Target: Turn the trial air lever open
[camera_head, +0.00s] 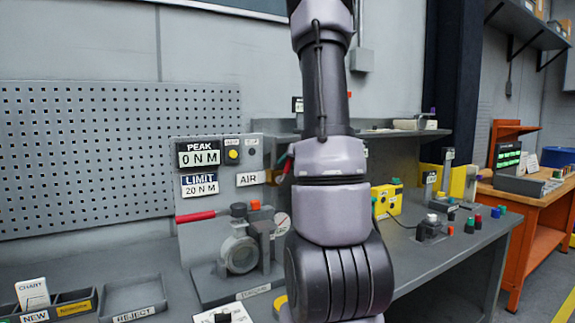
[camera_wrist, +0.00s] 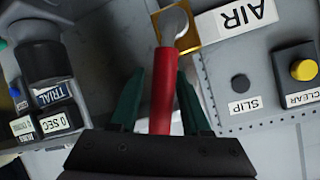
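The red air lever (camera_wrist: 163,90) shows in the wrist view, with its metal pivot end (camera_wrist: 174,22) on a brass-coloured plate next to the AIR label. Its handle runs down toward the gripper body. My gripper (camera_wrist: 161,85) has its two dark green fingers on either side of the handle. A gap shows on the left and a narrower one on the right, so it looks open around the lever. In the head view only a small red piece of the lever (camera_head: 287,165) shows beside my arm. My arm hides the gripper there.
The grey panel carries the PEAK display (camera_head: 199,154) and AIR label (camera_head: 249,180). A different red handle (camera_head: 195,216) sticks out left of the clamp fixture (camera_head: 240,252). In the wrist view, a TRIAL timer box (camera_wrist: 55,95) is left and a yellow CLEAR button (camera_wrist: 303,70) right.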

